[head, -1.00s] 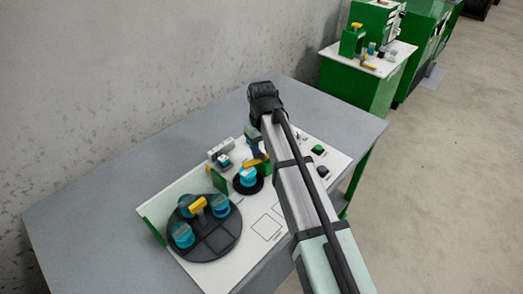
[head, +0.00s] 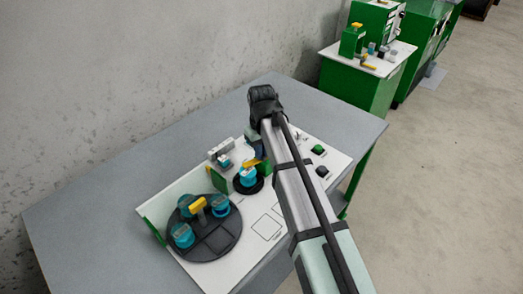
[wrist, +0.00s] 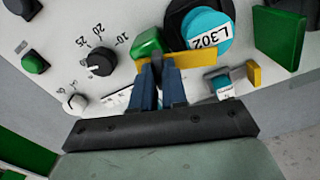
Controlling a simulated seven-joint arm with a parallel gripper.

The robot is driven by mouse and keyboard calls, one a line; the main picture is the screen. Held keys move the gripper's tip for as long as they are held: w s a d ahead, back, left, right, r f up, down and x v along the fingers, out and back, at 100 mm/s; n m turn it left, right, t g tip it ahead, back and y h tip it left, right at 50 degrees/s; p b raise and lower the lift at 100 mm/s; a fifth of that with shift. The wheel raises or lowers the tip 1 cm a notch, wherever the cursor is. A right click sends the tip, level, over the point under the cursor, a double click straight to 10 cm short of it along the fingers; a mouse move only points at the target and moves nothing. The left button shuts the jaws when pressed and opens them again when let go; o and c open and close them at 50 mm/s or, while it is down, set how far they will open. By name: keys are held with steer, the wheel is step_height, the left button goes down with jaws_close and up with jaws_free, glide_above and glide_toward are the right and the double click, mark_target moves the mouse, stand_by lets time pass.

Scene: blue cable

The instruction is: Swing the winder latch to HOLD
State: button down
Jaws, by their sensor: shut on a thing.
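The yellow latch bar (wrist: 205,60) lies across the front of the spool marked L302 (wrist: 207,32) in the wrist view. A green block (wrist: 147,41) sits by the latch's left end. My gripper (wrist: 161,66) is shut on the latch near that end, its blue fingers covering part of the bar. In the head view the yellow latch (head: 250,162) shows beside the blue spool (head: 247,177), with my wrist and arm hiding much of that spot. No HOLD mark is readable.
A dial (wrist: 100,62) numbered 10, 20, 25 and a green button (wrist: 35,63) are left of the fingers. The round black tray (head: 205,245) holds several blue spools.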

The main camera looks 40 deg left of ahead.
stand_by(0.5)
steer(key=shift+n, duration=1.8)
steer(key=c, duration=1.2)
jaws_free()
steer(key=shift+o, duration=0.2)
steer(key=shift+r, duration=0.1)
step_height(320, 180, up, 14)
